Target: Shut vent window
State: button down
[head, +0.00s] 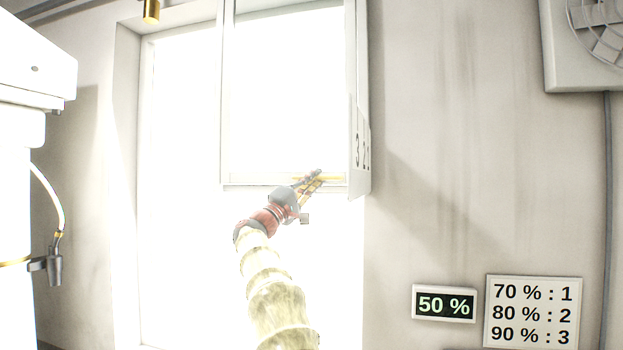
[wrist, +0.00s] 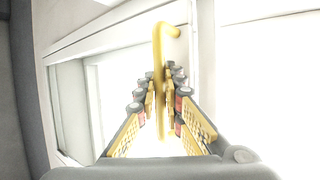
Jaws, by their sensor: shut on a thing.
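The vent window (head: 225,110) is a white-framed pane at the upper part of a bright window, standing out from the wall opening. A white side plate (head: 357,120) at its right edge carries black numbers; a 3 and a 2 are readable. A yellow bar handle (head: 335,179) runs along its bottom rail. My gripper (head: 311,182) reaches up from below and is shut on this handle. In the wrist view the yellow handle (wrist: 160,60) passes between the two padded fingers (wrist: 162,98). Glare hides the pane's inner detail.
A display (head: 444,304) reads 50 %. The sign (head: 532,311) beside it reads 70 % : 1, 80 % : 2, 90 % : 3. A white machine (head: 35,75) with a hose stands at the left. A fan unit (head: 590,45) is at the upper right. The wall between is bare.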

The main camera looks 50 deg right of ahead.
jog(key=shift+d, duration=0.15)
jog(key=shift+w, duration=0.1)
jog(key=shift+d+f, duration=0.1)
jog(key=shift+d, duration=0.1)
jog(key=c, duration=2.2)
grip_release()
jog(key=shift+w+d+f, duration=0.1)
jog(key=shift+d, duration=0.1)
jog(key=shift+o, duration=0.2)
jog(key=shift+a, duration=0.1)
jog(key=v, duration=1.1)
jog(key=shift+a+f, duration=0.2)
jog(key=shift+a, duration=0.15)
